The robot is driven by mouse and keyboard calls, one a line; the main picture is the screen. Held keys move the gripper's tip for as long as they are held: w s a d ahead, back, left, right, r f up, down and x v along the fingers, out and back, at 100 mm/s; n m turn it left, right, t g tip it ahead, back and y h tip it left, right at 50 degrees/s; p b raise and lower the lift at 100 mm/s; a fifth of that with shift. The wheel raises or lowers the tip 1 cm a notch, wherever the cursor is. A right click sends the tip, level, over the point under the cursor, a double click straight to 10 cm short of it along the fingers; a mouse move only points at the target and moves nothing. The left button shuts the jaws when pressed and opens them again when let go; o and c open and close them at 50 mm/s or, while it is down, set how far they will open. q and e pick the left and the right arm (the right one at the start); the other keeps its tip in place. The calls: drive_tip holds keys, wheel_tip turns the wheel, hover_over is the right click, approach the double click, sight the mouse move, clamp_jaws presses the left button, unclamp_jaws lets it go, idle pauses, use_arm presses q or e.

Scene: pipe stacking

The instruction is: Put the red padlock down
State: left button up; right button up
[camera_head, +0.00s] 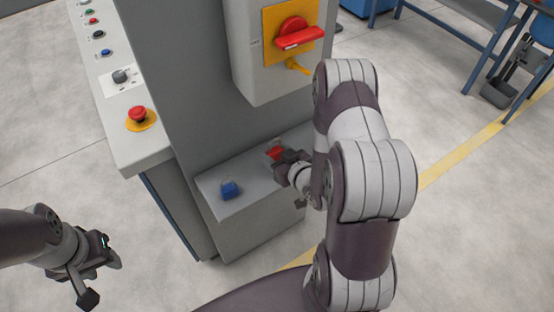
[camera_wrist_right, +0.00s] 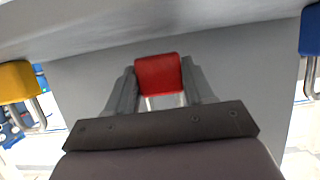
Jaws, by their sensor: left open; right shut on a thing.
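The red padlock (camera_head: 275,153) is at the low grey ledge (camera_head: 262,180) of the cabinet, partly hidden by my right gripper (camera_head: 284,166). In the right wrist view, the red padlock (camera_wrist_right: 158,74) sits between the two fingers of my right gripper (camera_wrist_right: 158,88), which are shut on it. Part of its metal shackle shows below the body. I cannot tell whether the padlock touches the ledge. My left gripper (camera_head: 103,279) is open and empty at the lower left, away from the ledge.
A blue padlock (camera_head: 230,189) stands on the ledge, left of the red one. A yellow padlock (camera_wrist_right: 17,80) shows at the left of the wrist view. A switch box with a red handle (camera_head: 300,38) overhangs the ledge. A button panel (camera_head: 112,75) is at left.

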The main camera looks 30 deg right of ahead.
wheel_tip(320, 180, down, 2)
drive_tip(key=shift+w+d+f, duration=0.1)
drive_tip(key=shift+w, duration=0.05)
drive_tip(key=o, duration=1.1)
